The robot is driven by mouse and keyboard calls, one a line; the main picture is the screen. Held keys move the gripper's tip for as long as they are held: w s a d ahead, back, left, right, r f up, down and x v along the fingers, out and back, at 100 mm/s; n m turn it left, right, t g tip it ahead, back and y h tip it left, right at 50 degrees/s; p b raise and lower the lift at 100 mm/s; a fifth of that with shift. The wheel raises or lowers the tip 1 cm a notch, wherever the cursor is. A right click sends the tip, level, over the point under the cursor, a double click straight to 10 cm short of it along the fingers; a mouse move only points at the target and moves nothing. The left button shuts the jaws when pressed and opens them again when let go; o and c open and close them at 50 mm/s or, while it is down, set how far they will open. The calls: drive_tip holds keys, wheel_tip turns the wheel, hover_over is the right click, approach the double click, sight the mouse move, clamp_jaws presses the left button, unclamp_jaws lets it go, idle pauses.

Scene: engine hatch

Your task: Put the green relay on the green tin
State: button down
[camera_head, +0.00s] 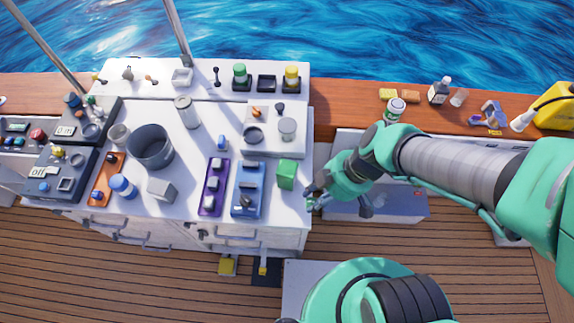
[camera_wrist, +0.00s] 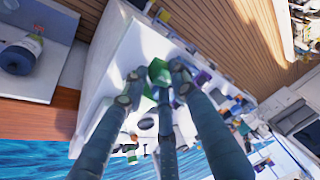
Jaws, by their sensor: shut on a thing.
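A green block (camera_head: 287,173), which looks like the green relay, is over the right part of the white hatch top, right of a blue module. In the wrist view the green block (camera_wrist: 158,72) sits between my fingertips. My gripper (camera_head: 312,196) is beside it at the hatch's right edge, and its fingers (camera_wrist: 160,83) are closed in around it. Whether the block touches the hatch top is unclear. A small green-and-white round jar (camera_head: 395,108) stands on the wooden rail behind my arm. It may be the green tin; I cannot tell for sure.
The blue module (camera_head: 248,190) and a purple module (camera_head: 213,187) lie left of the block. A grey pot (camera_head: 150,146) and several small parts crowd the hatch top (camera_head: 190,210).

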drive_tip(key=shift+p, duration=0.4)
drive_tip(key=shift+w, duration=0.1)
hover_over(285, 167)
drive_tip(key=d, duration=0.2)
drive_tip(key=shift+p+x, duration=0.45)
drive_tip(key=shift+x, duration=0.3)
drive_tip(key=shift+d, duration=0.15)
drive_tip(key=shift+f, duration=1.8)
drive_tip(key=shift+f+b, duration=0.15)
drive_tip(key=shift+b, duration=0.15)
drive_tip(key=c, duration=1.4)
unclamp_jaws()
drive_tip(key=shift+p, duration=0.3)
